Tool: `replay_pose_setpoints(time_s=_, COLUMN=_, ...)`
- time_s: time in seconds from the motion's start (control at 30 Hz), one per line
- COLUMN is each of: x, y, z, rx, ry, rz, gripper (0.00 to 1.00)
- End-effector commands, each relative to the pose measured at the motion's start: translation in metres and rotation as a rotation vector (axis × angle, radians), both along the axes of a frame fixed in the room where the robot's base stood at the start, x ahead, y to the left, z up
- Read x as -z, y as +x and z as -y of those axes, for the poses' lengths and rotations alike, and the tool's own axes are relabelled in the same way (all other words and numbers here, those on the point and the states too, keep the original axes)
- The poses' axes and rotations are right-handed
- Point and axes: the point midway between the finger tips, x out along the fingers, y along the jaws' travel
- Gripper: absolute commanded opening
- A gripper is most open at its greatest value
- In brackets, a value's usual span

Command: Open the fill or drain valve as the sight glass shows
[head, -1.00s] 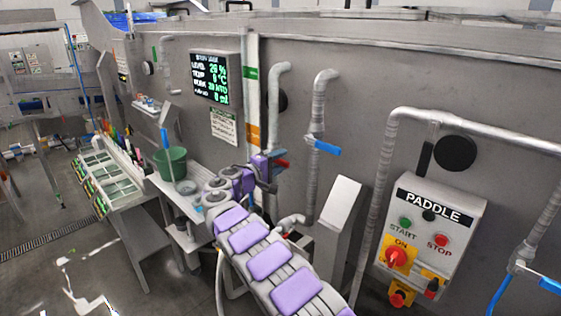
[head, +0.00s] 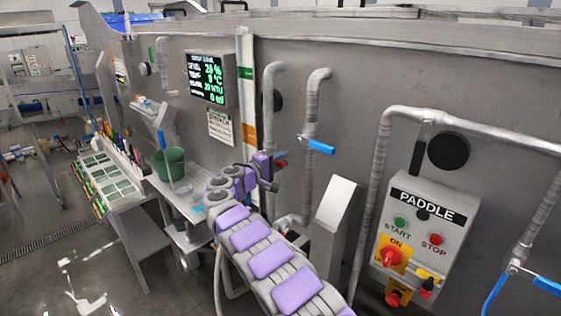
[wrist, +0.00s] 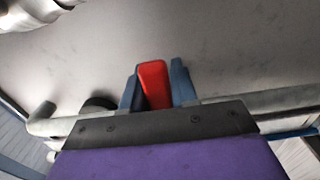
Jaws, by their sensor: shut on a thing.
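My gripper (head: 270,170) is at the tank wall, at the left pipe. In the wrist view my gripper (wrist: 157,82) has its two blue-grey fingers on either side of a red valve handle (wrist: 154,84), shut on it. A horizontal pipe runs behind the fingers. In the head view the red handle is mostly hidden by the gripper. A blue valve handle (head: 318,146) sits on the pipe to the right. The sight glass looks to be the pale vertical strip (head: 243,95) with a green band above and an orange band below; its liquid level is too small to tell.
A display (head: 207,78) on the wall reads level about 26 %. A paddle control box (head: 422,235) is at right, beside a pipe. A green bucket (head: 170,164) stands on a side table at left. Another blue handle (head: 548,286) is at far right.

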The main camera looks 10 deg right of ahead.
Motion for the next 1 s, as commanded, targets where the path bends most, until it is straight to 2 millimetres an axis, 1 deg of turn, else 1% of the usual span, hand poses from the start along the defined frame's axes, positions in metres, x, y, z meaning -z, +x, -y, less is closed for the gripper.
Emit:
replay_pose_setpoints(time_s=0.03, x=0.003, y=0.001, z=-0.004, rx=-0.007, ry=0.001, rz=-0.004, gripper=0.0)
replay_pose_setpoints(time_s=0.27, x=0.0, y=0.001, z=-0.005, rx=-0.008, ry=-0.012, rz=-0.021, gripper=0.0)
replay_pose_setpoints(time_s=0.6, x=-0.025, y=0.002, z=-0.007, rx=-0.007, ry=-0.159, rz=-0.223, gripper=0.0)
replay_pose_setpoints(time_s=0.7, x=-0.029, y=0.001, z=-0.006, rx=-0.006, ry=-0.208, rz=-0.288, gripper=0.0)
replay_pose_setpoints(time_s=0.83, x=-0.032, y=0.0, z=-0.006, rx=-0.007, ry=-0.246, rz=-0.341, gripper=0.0)
replay_pose_setpoints(time_s=1.0, x=-0.031, y=0.0, z=-0.005, rx=-0.009, ry=-0.26, rz=-0.36, gripper=0.0)
